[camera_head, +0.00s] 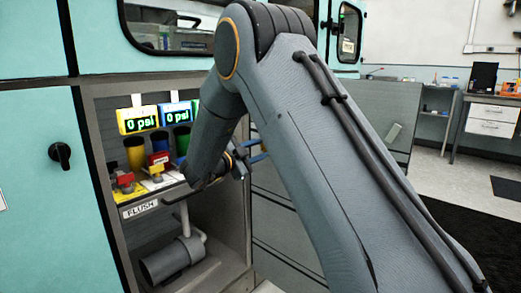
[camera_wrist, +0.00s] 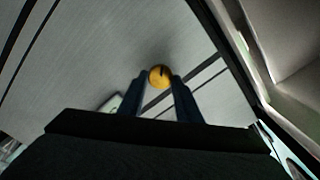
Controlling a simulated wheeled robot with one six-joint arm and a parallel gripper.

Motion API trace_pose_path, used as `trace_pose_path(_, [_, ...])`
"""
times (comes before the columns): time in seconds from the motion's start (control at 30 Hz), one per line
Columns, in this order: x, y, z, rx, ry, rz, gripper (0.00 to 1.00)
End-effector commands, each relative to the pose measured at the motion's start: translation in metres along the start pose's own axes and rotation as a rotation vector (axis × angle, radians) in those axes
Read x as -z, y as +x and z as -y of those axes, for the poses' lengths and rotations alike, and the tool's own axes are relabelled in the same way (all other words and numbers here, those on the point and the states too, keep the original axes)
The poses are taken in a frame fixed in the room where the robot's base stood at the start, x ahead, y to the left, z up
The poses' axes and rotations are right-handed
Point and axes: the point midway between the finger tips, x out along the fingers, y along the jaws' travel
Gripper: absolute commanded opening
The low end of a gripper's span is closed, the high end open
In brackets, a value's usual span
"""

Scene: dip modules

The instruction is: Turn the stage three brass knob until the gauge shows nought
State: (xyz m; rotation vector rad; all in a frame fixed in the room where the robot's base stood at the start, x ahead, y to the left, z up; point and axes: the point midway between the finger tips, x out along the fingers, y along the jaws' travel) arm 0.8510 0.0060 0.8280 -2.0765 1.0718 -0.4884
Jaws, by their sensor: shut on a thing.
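The brass knob (camera_wrist: 160,75) shows in the wrist view as a round yellow disc with a dark mark on its face, in front of a grey panel. My gripper (camera_wrist: 158,88) has its two dark blue fingers on either side of it, shut on it. In the head view only part of my gripper (camera_head: 257,153) shows past my arm, and the knob is hidden. A yellow-framed gauge (camera_head: 137,120) and a blue-framed gauge (camera_head: 178,115) both read 0 psi. No third gauge can be seen; my arm covers the area to their right.
Yellow, blue and green cups (camera_head: 182,139) stand below the gauges, with red valves (camera_head: 125,180) in front. A shelf labelled FLUSH (camera_head: 140,208) has a grey pipe fitting (camera_head: 172,262) below it. A workbench (camera_head: 490,112) stands far right.

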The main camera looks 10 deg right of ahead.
Motion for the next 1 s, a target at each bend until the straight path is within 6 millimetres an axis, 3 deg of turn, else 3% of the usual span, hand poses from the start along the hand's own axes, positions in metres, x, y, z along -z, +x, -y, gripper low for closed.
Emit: trace_pose_path(1.0, [-0.0041, -0.0001, -0.0047, 0.0, 0.964, 0.001, 0.09])
